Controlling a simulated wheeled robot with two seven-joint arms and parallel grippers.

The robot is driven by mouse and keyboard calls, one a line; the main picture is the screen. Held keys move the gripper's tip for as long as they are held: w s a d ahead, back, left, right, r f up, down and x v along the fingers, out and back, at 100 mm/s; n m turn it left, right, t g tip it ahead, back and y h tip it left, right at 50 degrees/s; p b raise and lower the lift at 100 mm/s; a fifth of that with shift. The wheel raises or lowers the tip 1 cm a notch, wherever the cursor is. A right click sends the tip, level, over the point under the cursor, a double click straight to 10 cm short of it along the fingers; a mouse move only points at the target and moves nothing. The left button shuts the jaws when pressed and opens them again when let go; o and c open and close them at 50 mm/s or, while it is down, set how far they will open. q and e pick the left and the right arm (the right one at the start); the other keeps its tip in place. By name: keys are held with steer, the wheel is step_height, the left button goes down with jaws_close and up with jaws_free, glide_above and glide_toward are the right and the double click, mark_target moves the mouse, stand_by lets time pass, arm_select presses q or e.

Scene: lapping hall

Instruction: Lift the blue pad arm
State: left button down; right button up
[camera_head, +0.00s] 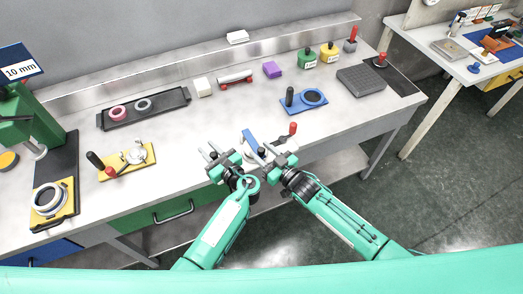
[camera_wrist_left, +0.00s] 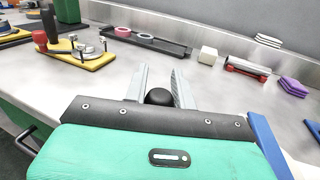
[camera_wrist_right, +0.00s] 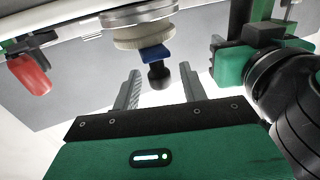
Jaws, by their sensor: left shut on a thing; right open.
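The blue pad arm (camera_head: 249,137) is a narrow blue bar near the table's front edge, beside a lapping unit with a red-knobbed handle (camera_head: 293,128). It also shows in the left wrist view (camera_wrist_left: 265,143) at the lower right. My left gripper (camera_head: 213,157) is shut on a black ball knob (camera_wrist_left: 158,97), left of the blue arm. My right gripper (camera_head: 262,152) is open, near the arm's front end. In the right wrist view, another black knob (camera_wrist_right: 158,76) with a blue bracket (camera_wrist_right: 154,54) lies between the spread fingers, below a cream disc (camera_wrist_right: 143,34). Their contact is unclear.
A blue plate with a ring (camera_head: 304,100) lies behind the unit. A black tray (camera_head: 145,108) with two rings, a white block (camera_head: 202,87) and a purple block (camera_head: 272,69) stand farther back. A yellow fixture (camera_head: 127,161) sits left. The tabletop between is mostly clear.

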steer(key=shift+w+a, duration=0.3)
steer(key=shift+w, duration=0.05)
steer(key=shift+c, duration=0.4)
jaws_close()
steer(key=shift+r, duration=0.1)
